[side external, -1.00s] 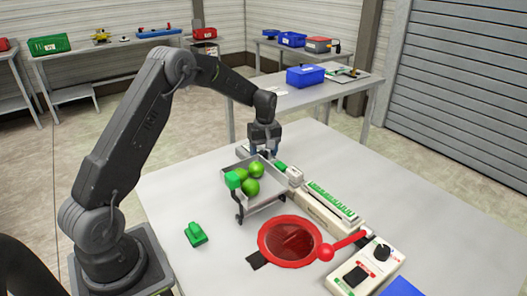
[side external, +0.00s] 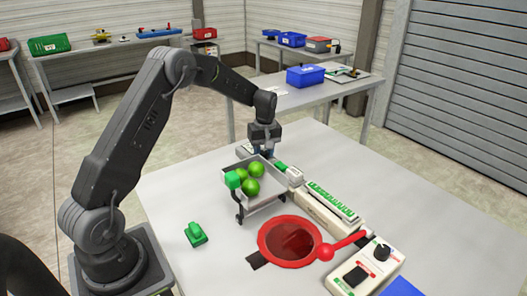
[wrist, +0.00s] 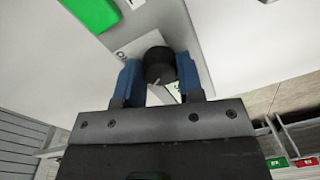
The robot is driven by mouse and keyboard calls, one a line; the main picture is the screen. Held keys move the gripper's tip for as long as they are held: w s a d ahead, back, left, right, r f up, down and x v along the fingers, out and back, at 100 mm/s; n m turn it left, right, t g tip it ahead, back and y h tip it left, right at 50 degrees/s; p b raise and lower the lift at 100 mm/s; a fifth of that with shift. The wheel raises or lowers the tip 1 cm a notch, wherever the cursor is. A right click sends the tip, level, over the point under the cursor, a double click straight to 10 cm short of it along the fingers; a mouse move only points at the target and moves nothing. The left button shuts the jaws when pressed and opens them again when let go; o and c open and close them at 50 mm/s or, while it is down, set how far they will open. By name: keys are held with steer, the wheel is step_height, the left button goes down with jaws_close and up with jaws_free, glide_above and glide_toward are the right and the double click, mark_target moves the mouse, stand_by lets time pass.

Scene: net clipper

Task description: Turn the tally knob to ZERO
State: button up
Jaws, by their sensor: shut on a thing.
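In the wrist view a black round knob (wrist: 159,66) with a short white pointer mark stands on a pale panel (wrist: 118,42). My gripper (wrist: 159,78) is shut on this knob, with one blue finger on each side. A few dark printed characters show on the panel beside the fingers, but the full label is hidden. The pointer mark faces the gripper body. In the side external view my gripper (side external: 264,153) is down behind the metal tray, and the knob is hidden there.
The metal tray (side external: 262,207) with green balls and a green block stands in front of my gripper. A red hoop with a handle (side external: 290,262), a cream box with another black knob (side external: 363,270), and a green piece (side external: 195,234) lie nearer.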

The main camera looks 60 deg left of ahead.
mark_target(264, 154)
steer(key=m, duration=0.6)
steer(key=shift+m, duration=0.4)
steer(key=m, duration=0.6)
steer(key=shift+s+m+t, duration=0.1)
steer(key=shift+m+t, duration=0.2)
steer(key=shift+m, duration=0.1)
steer(key=o, duration=0.9)
steer(key=r, duration=1.4)
steer(key=shift+d, duration=0.3)
